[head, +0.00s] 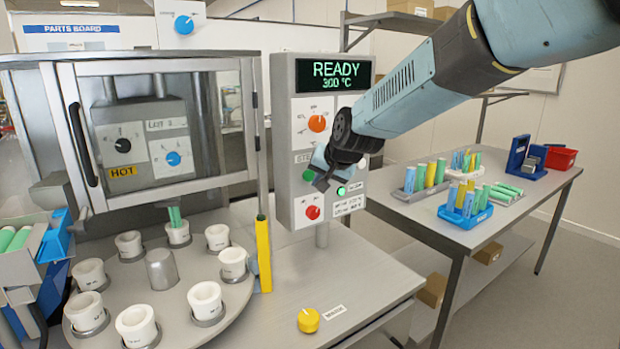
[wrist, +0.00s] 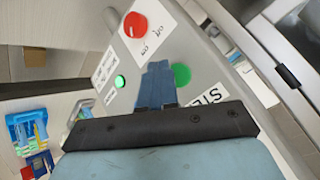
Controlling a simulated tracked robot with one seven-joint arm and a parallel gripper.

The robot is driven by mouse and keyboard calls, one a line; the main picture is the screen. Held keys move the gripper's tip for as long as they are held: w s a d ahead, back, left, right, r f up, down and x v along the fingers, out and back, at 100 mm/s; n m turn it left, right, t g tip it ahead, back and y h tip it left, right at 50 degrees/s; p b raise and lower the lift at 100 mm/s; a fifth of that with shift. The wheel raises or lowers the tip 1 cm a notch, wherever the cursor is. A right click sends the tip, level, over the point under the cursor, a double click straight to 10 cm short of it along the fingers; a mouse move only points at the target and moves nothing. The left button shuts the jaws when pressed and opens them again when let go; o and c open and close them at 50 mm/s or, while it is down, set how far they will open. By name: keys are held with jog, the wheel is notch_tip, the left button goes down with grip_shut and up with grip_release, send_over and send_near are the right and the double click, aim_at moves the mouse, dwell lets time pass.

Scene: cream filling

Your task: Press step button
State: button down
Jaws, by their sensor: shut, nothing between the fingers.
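The control box (head: 284,140) stands upright on a post with a lit READY 300 °C screen. Its green step button (head: 308,175) is partly covered by my gripper in the head view. In the wrist view the green button (wrist: 182,75) lies just right of my fingers, near a partly visible label reading "STE". My gripper (head: 320,183) is shut and empty, in front of the panel. Its blue fingers (wrist: 158,68) point at the panel beside the button. I cannot tell whether the tips touch the panel.
A small lit green lamp (head: 341,190), a red knob (head: 312,212) and an orange knob (head: 317,123) share the panel. A turntable (head: 180,310) with several white cups stands left, below a glass-doored oven (head: 150,130). A yellow knob (head: 308,320) sits on the bench.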

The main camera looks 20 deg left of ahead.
jog(key=shift+s+d, duration=1.55)
jog(key=shift+d, duration=0.25)
